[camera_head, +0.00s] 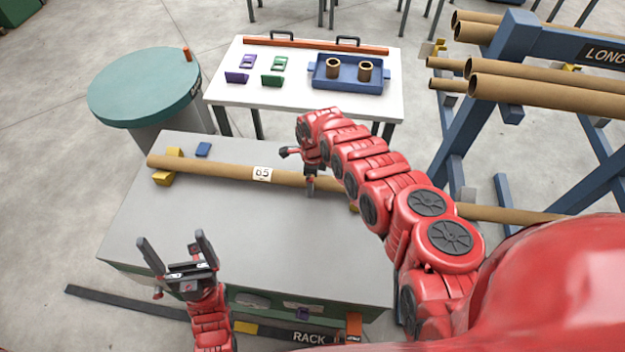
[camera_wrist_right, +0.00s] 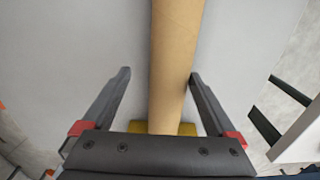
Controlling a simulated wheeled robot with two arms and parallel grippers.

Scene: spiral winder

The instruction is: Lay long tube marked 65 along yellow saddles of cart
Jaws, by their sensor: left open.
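The long brown tube (camera_head: 215,170) with a white label marked 65 (camera_head: 262,174) lies across the grey cart top (camera_head: 230,230). Its left end sits at the left yellow saddle (camera_head: 161,179) and its right part runs to another yellow saddle (camera_head: 353,208), mostly hidden by my right arm. My right gripper (camera_head: 298,172) is over the tube, right of the label. In the right wrist view its fingers are spread on either side of the tube (camera_wrist_right: 176,65), with gaps. A yellow saddle (camera_wrist_right: 187,129) shows under it. My left gripper (camera_head: 173,241) is open and empty above the cart's front left.
A small blue block (camera_head: 203,149) lies behind the tube. A white table (camera_head: 300,95) behind holds a blue tray (camera_head: 348,85) with two short tubes. A teal-topped drum (camera_head: 145,85) stands left. A blue rack (camera_head: 459,140) with long tubes stands right.

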